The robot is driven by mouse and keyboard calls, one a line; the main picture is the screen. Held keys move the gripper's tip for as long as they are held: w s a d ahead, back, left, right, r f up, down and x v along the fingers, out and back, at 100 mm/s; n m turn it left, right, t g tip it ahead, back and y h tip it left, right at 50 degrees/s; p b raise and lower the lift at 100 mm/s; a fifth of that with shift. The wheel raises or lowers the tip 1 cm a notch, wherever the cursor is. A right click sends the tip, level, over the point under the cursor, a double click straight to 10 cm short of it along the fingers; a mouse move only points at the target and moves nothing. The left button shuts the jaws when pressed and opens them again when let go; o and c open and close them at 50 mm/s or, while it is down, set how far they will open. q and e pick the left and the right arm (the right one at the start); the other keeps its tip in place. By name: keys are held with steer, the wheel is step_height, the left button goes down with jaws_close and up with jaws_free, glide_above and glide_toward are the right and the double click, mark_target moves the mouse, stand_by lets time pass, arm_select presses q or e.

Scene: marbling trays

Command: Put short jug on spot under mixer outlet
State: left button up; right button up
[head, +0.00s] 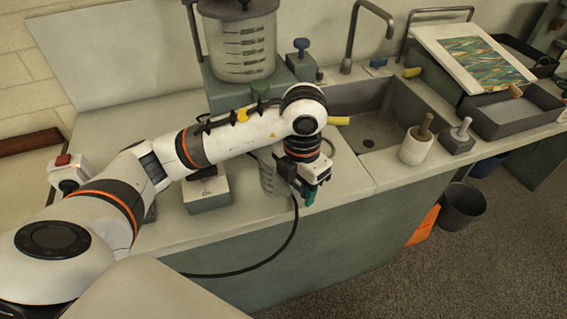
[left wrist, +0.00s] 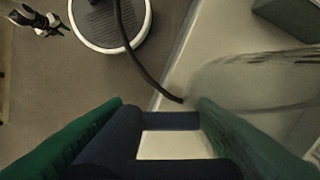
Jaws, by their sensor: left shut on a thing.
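The short jug (head: 267,172) is clear, with measuring marks. In the head view it stands at the counter's front, partly hidden behind my left arm. My left gripper (head: 308,192), with teal fingers, is at its right side, shut on the jug, apparently at its handle. In the left wrist view the clear jug wall (left wrist: 255,80) shows beside the fingers (left wrist: 170,125). The mixer (head: 240,45) is a large clear marked vessel on a grey-green stand at the back. I cannot make out the spot under its outlet. My right gripper (left wrist: 55,28) shows small in the left wrist view.
A white-topped block (head: 207,190) sits left of the jug. The sink (head: 375,120) is to the right, with a white pot (head: 416,147) at its front edge.

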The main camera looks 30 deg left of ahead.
arm_select(q)
steer(key=w+a+p, duration=0.1)
steer(key=w+a, duration=0.1)
steer(key=a, duration=0.1)
steer(key=w+a, duration=0.3)
steer(key=shift+w+a+r+p, duration=0.1)
steer(key=shift+w+a+p, duration=0.15)
steer(key=shift+p, duration=0.1)
steer(key=shift+w+a, duration=0.1)
step_height(320, 180, down, 3)
steer(key=shift+f+p, duration=0.1)
steer(key=shift+p, duration=0.55)
steer(key=shift+f, duration=0.2)
steer(key=shift+f, duration=0.15)
steer(key=o, duration=1.2)
steer(key=shift+o, duration=0.2)
